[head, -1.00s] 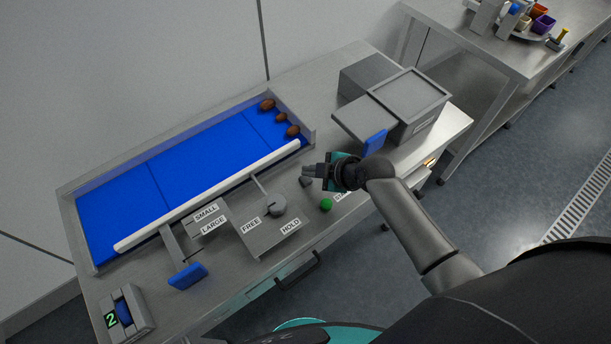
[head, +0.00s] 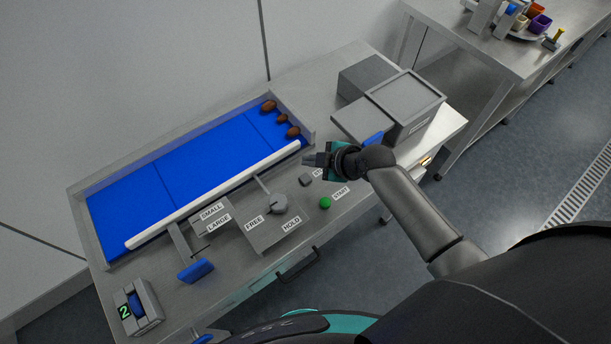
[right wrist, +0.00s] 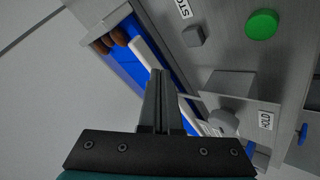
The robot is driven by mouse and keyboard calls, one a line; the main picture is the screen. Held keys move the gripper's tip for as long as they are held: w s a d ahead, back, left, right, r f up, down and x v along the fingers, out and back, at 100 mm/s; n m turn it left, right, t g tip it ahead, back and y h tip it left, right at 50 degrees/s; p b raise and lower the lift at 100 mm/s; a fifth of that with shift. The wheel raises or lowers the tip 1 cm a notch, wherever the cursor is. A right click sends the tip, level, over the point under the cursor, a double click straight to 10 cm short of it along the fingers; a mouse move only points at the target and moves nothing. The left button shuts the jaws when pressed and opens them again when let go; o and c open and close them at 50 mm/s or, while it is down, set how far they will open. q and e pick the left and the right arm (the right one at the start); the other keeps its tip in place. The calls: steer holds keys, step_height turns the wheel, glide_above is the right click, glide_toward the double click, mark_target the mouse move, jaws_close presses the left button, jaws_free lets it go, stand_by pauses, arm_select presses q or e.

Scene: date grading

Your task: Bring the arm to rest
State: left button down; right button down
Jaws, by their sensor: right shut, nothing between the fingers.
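My right gripper (head: 318,160) is shut and empty. In the head view it hovers over the table, near the right end of the blue belt and above the grey stop button (head: 306,180). The green start button (head: 325,202) shows nearer the table's front edge. In the right wrist view the closed fingers (right wrist: 160,85) point toward the table, with the green button (right wrist: 262,24) and the grey button (right wrist: 193,36) beyond them. My left gripper is not in view.
Several brown dates (head: 281,118) lie at the right end of the blue belt (head: 200,165). A FREE/HOLD lever (head: 277,204) stands in front. Grey bins (head: 408,95) stand at the right. A second table (head: 480,40) with small cups is at the back right.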

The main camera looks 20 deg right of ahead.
stand_by(0.3)
steer(key=s+d+r+m+g+h, duration=0.1)
steer(key=s+r+m+h, duration=0.2)
steer(key=s, duration=0.4)
steer(key=s+d+r+m+g, duration=0.1)
steer(key=s+r+m+g, duration=0.15)
steer(key=s+m, duration=0.45)
steer(key=s+d+r+m+g+h, duration=0.1)
steer(key=s+r+m+h, duration=0.15)
steer(key=s, duration=0.55)
step_height(320, 180, down, 33)
steer(key=s+g+b, duration=0.1)
steer(key=s+b, duration=0.1)
steer(key=b, duration=0.9)
steer(key=s+d+f+b, duration=0.1)
steer(key=s+f+b, duration=0.4)
steer(key=f, duration=0.7)
steer(key=s+d+f+g+b, duration=0.1)
steer(key=s+f+b, duration=0.4)
steer(key=s+f, duration=0.5)
steer(key=shift+s+d+f+y, duration=0.15)
steer(key=shift+f+y, duration=0.2)
steer(key=shift+f, duration=0.6)
